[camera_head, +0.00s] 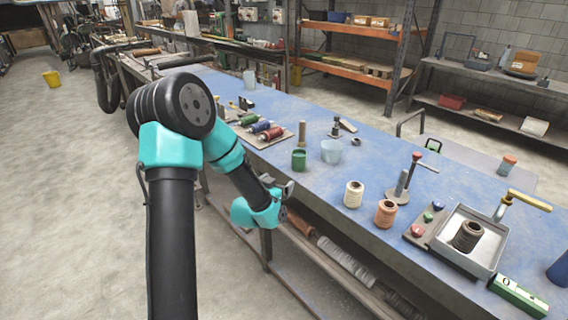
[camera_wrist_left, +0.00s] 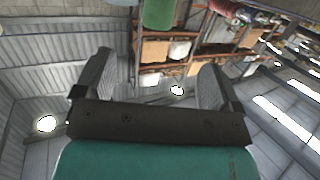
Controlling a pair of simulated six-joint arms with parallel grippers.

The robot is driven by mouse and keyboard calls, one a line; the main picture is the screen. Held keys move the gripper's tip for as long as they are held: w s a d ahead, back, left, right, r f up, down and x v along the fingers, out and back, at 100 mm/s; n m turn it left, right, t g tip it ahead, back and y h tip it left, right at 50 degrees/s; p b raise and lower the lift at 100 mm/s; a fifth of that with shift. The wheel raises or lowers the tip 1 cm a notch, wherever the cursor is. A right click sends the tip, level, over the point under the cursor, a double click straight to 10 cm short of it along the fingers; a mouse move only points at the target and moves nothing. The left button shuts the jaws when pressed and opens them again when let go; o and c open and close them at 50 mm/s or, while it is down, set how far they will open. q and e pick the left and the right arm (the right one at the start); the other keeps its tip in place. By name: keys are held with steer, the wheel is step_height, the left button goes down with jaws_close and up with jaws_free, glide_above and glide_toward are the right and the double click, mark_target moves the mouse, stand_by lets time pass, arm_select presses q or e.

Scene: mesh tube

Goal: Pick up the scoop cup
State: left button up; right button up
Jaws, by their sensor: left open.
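A small green cup (camera_head: 299,159) stands upright near the front edge of the blue bench. A pale translucent cup (camera_head: 331,151) stands just to its right. I cannot tell for sure which one is the scoop cup. My left gripper (camera_head: 284,190) is at the bench's front edge, nearer than the green cup and apart from it. In the left wrist view the gripper (camera_wrist_left: 155,82) has its two fingers wide apart with nothing between them. A green object (camera_wrist_left: 159,14), probably the green cup, shows at the top edge there, beyond the fingers. My right gripper is not in view.
Spools (camera_head: 353,194) and a white tray (camera_head: 478,240) holding a dark roll stand to the right on the blue bench (camera_head: 330,207). A board with coloured rolls (camera_head: 270,134) lies to the left. Another pale cup (camera_head: 249,80) is farther back.

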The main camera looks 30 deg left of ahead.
arm_select(q)
steer(key=shift+w+d, duration=0.1)
glide_toward(296, 164)
steer(key=w, duration=0.3)
steer(key=w+f, duration=0.1)
steer(key=w, duration=0.1)
steer(key=shift+w, duration=0.4)
steer(key=shift+w+a+f, duration=0.15)
steer(key=shift+w+a, duration=0.1)
steer(key=shift+w, duration=0.6)
steer(key=shift+w+a+f, duration=0.15)
steer(key=shift+w+a, duration=0.1)
steer(key=shift+w, duration=0.55)
steer(key=shift+w+a+f, duration=0.15)
steer(key=shift+w+a, duration=0.05)
steer(key=shift+w, duration=0.65)
steer(key=c, duration=1.1)
